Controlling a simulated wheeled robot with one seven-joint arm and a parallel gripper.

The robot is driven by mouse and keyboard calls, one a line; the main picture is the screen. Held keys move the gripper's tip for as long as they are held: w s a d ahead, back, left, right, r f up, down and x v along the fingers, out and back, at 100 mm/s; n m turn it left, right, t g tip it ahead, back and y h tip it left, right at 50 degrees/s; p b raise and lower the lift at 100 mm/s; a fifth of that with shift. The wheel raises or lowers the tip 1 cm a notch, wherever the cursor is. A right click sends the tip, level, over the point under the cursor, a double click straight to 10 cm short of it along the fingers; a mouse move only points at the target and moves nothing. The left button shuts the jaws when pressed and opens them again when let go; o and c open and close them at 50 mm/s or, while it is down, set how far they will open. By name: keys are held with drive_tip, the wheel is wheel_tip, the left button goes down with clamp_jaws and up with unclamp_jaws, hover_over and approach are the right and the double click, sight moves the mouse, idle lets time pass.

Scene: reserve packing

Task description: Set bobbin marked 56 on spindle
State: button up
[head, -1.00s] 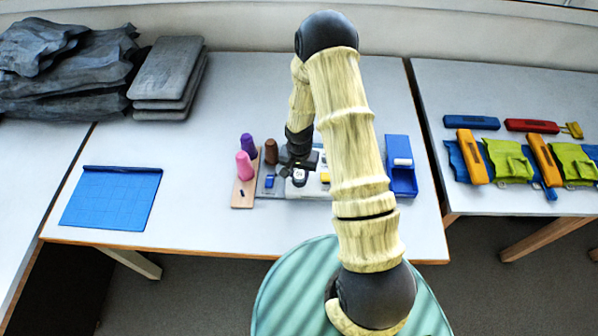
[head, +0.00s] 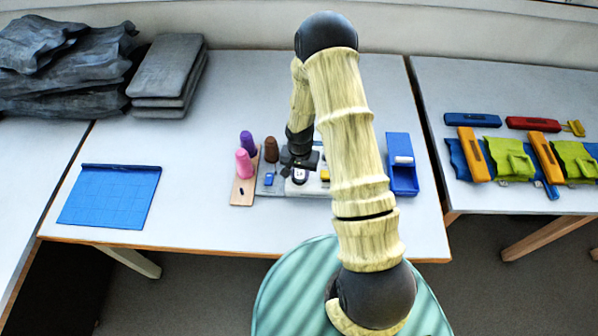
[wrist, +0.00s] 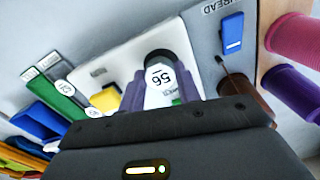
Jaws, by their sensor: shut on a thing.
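The bobbin marked 56 (wrist: 160,82) has a white face with its number upside down in the wrist view. In the head view it is a small white shape (head: 299,175) under my gripper (head: 300,166). My gripper (wrist: 161,74) is shut on this bobbin, with a greyish-purple finger on either side. A dark round part shows just beyond it in the wrist view. A thin dark pin (wrist: 219,61) stands on the grey board (wrist: 203,30); I cannot tell if it is the spindle. Whether the bobbin touches anything below is hidden.
Pink (head: 244,163), purple (head: 248,144) and brown (head: 271,150) cones stand to the left. A blue block (head: 268,180) is near the bobbin. A blue bin (head: 402,180) stands to the right. A blue mat (head: 108,197) lies far left, with clear table between.

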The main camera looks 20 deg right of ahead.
drive_tip(key=shift+w+a+f, duration=0.15)
drive_tip(key=shift+f, duration=0.15)
drive_tip(key=shift+b, duration=0.4)
idle(0.4)
idle(0.3)
drive_tip(key=o, duration=1.4)
drive_tip(key=shift+r+p, duration=2.7)
drive_tip(key=shift+r, duration=1.15)
